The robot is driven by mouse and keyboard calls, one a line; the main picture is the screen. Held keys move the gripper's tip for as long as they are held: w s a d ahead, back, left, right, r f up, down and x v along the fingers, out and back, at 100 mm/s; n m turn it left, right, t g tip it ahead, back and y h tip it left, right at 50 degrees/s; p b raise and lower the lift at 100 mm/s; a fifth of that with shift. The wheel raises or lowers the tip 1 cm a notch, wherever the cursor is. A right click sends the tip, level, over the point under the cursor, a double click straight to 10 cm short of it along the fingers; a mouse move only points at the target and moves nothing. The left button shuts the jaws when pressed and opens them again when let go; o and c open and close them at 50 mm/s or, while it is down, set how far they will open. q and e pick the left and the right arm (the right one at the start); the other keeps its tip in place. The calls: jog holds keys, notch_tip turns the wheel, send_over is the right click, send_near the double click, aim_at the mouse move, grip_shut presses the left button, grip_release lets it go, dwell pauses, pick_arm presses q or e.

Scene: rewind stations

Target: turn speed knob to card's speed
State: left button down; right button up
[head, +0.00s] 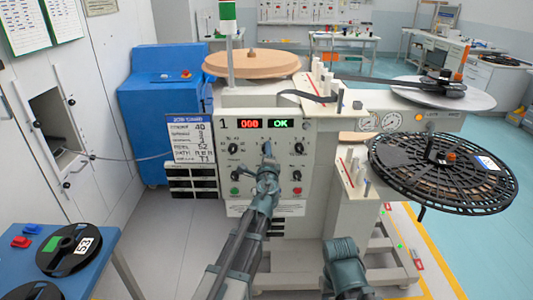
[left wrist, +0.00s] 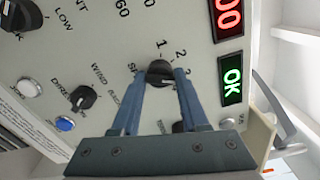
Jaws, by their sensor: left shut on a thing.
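The speed knob (left wrist: 160,73) is black, with a white mark, on the grey control panel (head: 255,170). In the left wrist view the mark points right, on the side of the higher numbers; the right finger partly hides the scale, so the exact setting is unclear. My left gripper (head: 267,150) is shut on the knob, one finger on each side; it also shows in the left wrist view (left wrist: 156,78). The white job card (head: 191,138) hangs at the panel's left; its speed figure is too small to read surely. No right fingers show.
The red display (head: 249,123) reads 000 and the green one (head: 281,123) reads OK. Other knobs and buttons surround the speed knob. A black reel (head: 440,170) sticks out at right. A blue table (head: 105,275) with reels stands at lower left.

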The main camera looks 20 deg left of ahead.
dwell(0.4)
pick_arm(q)
jog(key=shift+c, duration=2.3)
grip_release()
jog(key=shift+s, duration=0.1)
